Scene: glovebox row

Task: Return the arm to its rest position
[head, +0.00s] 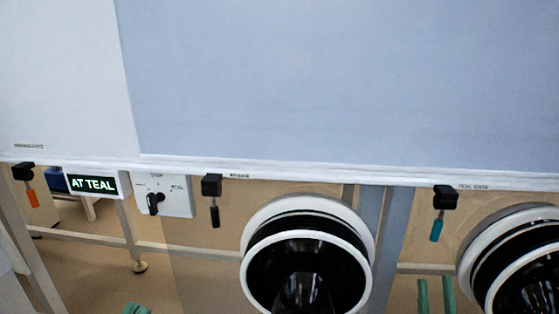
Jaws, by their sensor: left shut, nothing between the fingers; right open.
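My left gripper (137,309) shows only as green fingertips at the bottom edge of the head view, left of centre. It is shut and empty. My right gripper (436,296) shows as two upright green fingers at the bottom right, between the two glove ports. The fingers are apart, with nothing between them. Both arms are mostly out of view below the frame. Neither gripper appears to touch anything.
Glove ports (362,232) and (466,262) stick out below the white ledge (300,174). A lit sign (93,185) reads "AT TEAL" beside a selector switch box (178,203). Orange (32,198), black (215,217) and teal (436,230) handles hang from the ledge.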

